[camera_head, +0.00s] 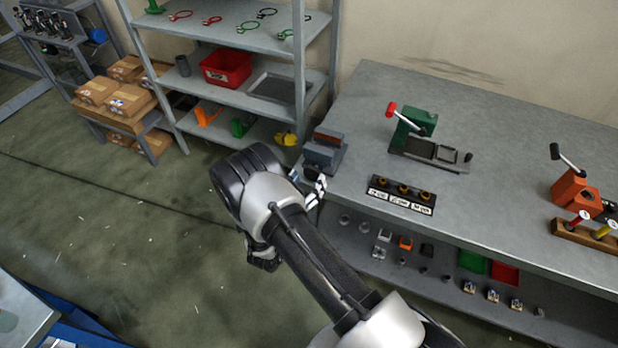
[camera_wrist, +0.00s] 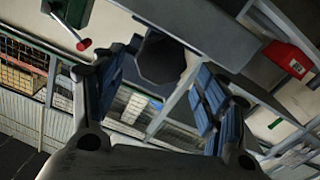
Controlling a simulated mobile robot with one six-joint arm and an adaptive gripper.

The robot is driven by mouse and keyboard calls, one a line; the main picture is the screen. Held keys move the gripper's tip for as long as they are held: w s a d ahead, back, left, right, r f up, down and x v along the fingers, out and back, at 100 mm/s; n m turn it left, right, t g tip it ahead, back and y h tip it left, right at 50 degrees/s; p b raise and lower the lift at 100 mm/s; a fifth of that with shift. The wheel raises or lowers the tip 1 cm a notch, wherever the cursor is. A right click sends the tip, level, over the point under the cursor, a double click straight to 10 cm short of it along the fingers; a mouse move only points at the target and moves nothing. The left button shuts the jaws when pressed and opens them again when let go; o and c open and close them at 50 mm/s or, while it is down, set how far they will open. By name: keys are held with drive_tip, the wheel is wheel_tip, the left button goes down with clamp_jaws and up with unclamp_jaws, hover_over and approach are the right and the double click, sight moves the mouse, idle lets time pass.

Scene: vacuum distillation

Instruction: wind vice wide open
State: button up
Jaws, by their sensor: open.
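The vice (camera_head: 323,150) is a blocky blue-grey body with brownish upper parts, at the bench's left end. Its jaw gap is too small to judge in the head view. My gripper (camera_head: 312,190) is beside the bench's left edge, just below and in front of the vice in the picture. In the wrist view my gripper (camera_wrist: 160,95) is open, its blue-padded fingers apart. A dark round or many-sided end piece (camera_wrist: 160,58) lies ahead between the fingers; it may be the end of the vice's screw. I cannot tell whether they touch it. No vice handle is clearly visible.
The bench (camera_head: 500,140) bears a green press (camera_head: 412,128) with a red-knobbed lever, a labelled block (camera_head: 400,195) and an orange tool (camera_head: 575,190). A shelf rack (camera_head: 240,40) stands behind to the left. The floor (camera_head: 120,230) left of my arm is clear.

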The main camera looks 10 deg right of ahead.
drive_tip(key=v, duration=1)
drive_tip(key=shift+o, duration=0.3)
